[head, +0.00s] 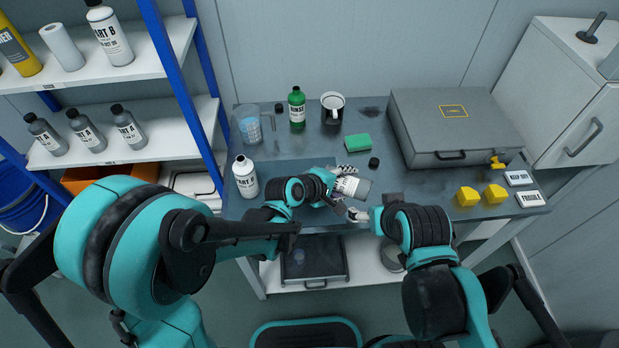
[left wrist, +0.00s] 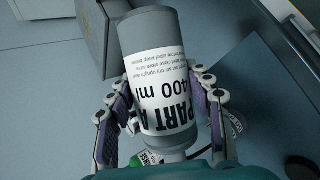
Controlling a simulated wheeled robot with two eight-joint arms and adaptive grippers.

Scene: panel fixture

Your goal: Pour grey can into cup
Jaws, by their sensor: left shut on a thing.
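The grey can (head: 352,188), labelled PART A 400 ml, lies tipped on its side in my left gripper (head: 345,187), its base to the right in the head view. In the left wrist view the can (left wrist: 160,85) sits between both fingers, its neck at the bottom of the picture. A dark mug with a white inside (head: 332,103) stands at the back of the bench, apart from the can. A clear cup with blue markings (head: 250,128) stands at the back left. My right gripper (head: 357,214) is near the front edge, its fingers too small to read.
A white bottle (head: 245,180) stands left of my left gripper. A green bottle (head: 297,108), green sponge (head: 358,143) and black cap (head: 374,163) are behind it. A grey case (head: 445,120) and yellow pieces (head: 468,196) are on the right.

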